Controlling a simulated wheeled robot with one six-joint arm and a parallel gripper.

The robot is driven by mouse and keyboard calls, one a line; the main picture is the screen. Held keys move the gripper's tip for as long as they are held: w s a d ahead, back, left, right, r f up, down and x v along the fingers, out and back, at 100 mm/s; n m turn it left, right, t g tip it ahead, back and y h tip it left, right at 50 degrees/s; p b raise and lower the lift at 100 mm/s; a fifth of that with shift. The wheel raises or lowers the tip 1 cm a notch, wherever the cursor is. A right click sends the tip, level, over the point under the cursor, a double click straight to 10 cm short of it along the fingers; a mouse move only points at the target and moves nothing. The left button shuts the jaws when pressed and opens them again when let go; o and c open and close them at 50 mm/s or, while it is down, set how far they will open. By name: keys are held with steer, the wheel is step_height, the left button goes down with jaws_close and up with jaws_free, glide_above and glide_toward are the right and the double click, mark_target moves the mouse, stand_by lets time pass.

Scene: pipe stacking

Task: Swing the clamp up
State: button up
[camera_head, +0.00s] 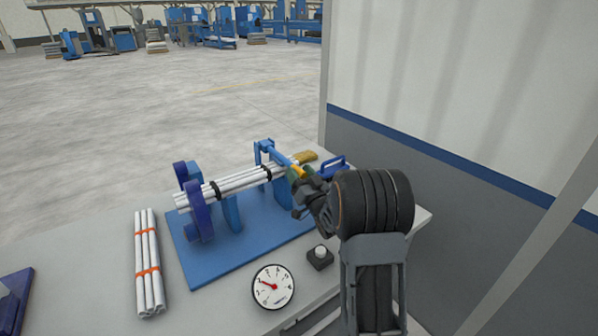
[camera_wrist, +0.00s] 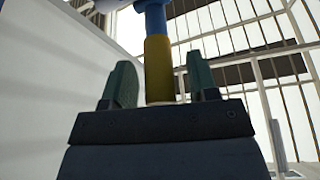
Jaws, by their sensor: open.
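The clamp's blue arm (camera_head: 279,157) slants from a blue upright at the back of the pipe stand, down and right over the white pipes (camera_head: 232,185). Its yellow grip (camera_head: 297,170) is at the lower right end. My gripper (camera_head: 297,178) is at this yellow grip. In the wrist view the yellow grip (camera_wrist: 158,70) stands between the two green fingers of my open gripper (camera_wrist: 160,85), with gaps visible on both sides. Its blue part (camera_wrist: 155,20) continues above. Contact with the palm cannot be told.
The pipes rest on a blue stand with a base plate (camera_head: 208,267). Beside it lie a pipe bundle with orange bands (camera_head: 148,262), a dial gauge (camera_head: 273,287) and a black button box (camera_head: 320,257). A brush (camera_head: 306,157) lies behind. A wall (camera_head: 450,150) rises at the right.

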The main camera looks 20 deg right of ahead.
steer(key=shift+w+r, duration=0.1)
steer(key=shift+w, duration=0.1)
steer(key=shift+c, duration=0.5)
jaws_close()
